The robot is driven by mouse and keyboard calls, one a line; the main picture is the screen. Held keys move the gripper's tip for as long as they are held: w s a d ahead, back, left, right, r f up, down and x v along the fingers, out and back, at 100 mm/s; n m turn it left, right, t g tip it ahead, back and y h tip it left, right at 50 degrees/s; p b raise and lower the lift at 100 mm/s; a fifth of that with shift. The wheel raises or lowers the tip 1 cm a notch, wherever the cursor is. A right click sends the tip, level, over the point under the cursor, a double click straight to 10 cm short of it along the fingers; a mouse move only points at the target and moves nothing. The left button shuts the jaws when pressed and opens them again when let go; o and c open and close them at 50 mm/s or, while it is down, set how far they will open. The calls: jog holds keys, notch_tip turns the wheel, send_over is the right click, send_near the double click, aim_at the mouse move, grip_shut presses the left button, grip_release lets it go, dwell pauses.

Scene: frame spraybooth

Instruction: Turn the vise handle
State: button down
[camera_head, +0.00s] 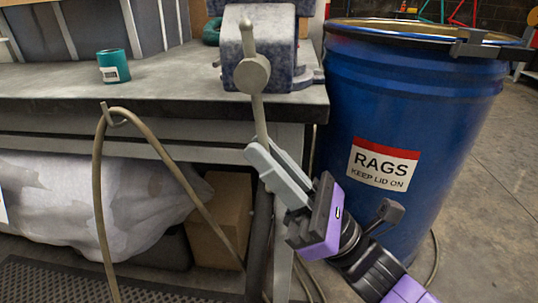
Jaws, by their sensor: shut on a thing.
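The grey vise (260,45) is mounted at the right front corner of the workbench. Its handle (258,110) is a pale bar running through a round hub on the vise's front, with a small knob at the top end. The bar stands nearly upright, its lower end leaning slightly right and hanging below the bench's front edge. My gripper (264,158), with grey fingers and a purple and black body, reaches up from the lower right. Its fingers are shut on the handle's lower end, which they partly hide.
The workbench top (180,85) carries a teal roll (113,66). A blue rags drum (420,95) stands close to the right of the vise and my arm. A tan hose (98,190) hangs from a hook at the bench front. A cardboard box (222,220) sits underneath.

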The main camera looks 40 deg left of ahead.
jog(key=shift+s+n+g+h, duration=0.3)
jog(key=shift+s+n+g, duration=0.1)
jog(key=shift+s, duration=0.05)
jog(key=c, duration=1.5)
grip_release()
jog(key=shift+d, duration=0.1)
jog(key=shift+w+r+t, duration=0.1)
jog(key=shift+t, duration=0.2)
jog(key=shift+p+v, duration=0.65)
jog(key=shift+v, duration=3.3)
